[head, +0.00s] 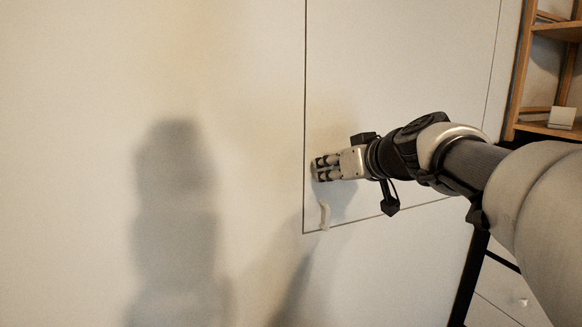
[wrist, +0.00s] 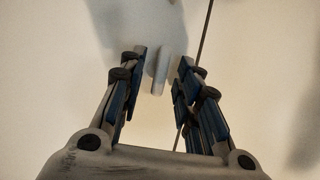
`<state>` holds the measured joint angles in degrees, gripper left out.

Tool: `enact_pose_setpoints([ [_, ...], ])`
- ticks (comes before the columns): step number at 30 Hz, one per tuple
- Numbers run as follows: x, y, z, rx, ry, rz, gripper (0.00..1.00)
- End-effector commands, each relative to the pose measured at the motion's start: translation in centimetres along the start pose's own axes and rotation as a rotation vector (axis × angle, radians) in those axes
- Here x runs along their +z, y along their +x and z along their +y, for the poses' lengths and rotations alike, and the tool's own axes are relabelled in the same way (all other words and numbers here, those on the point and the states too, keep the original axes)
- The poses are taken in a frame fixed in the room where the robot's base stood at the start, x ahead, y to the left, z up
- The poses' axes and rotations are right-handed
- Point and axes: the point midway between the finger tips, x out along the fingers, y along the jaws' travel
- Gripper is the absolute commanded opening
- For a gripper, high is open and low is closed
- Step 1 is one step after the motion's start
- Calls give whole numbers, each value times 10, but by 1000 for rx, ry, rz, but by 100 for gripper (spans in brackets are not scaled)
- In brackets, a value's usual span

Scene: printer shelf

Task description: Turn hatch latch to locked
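The hatch (head: 400,60) is a pale panel outlined by thin dark seams in the head view. A small pale upright piece (head: 324,215) stands near its lower left corner. My gripper (head: 316,169) is above that piece, close to the panel near its left seam. In the wrist view my gripper (wrist: 160,82) is open, its blue-padded fingers apart.
A dark seam (wrist: 207,30) runs behind the right finger in the wrist view. A wooden shelf (head: 555,32) with a small white box (head: 562,117) stands at the right. The pale wall left of the hatch (head: 80,120) is bare, with shadows on it.

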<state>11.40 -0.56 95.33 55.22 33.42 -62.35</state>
Motion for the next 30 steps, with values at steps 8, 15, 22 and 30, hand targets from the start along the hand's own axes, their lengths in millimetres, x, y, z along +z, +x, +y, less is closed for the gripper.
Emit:
enact_pose_setpoints([
  [8,0,0,0,0,0,0,30],
  [15,0,0,0,0,0,0,14],
  [22,0,0,0,0,0,0,0],
  [30,0,0,0,0,2,0,0],
])
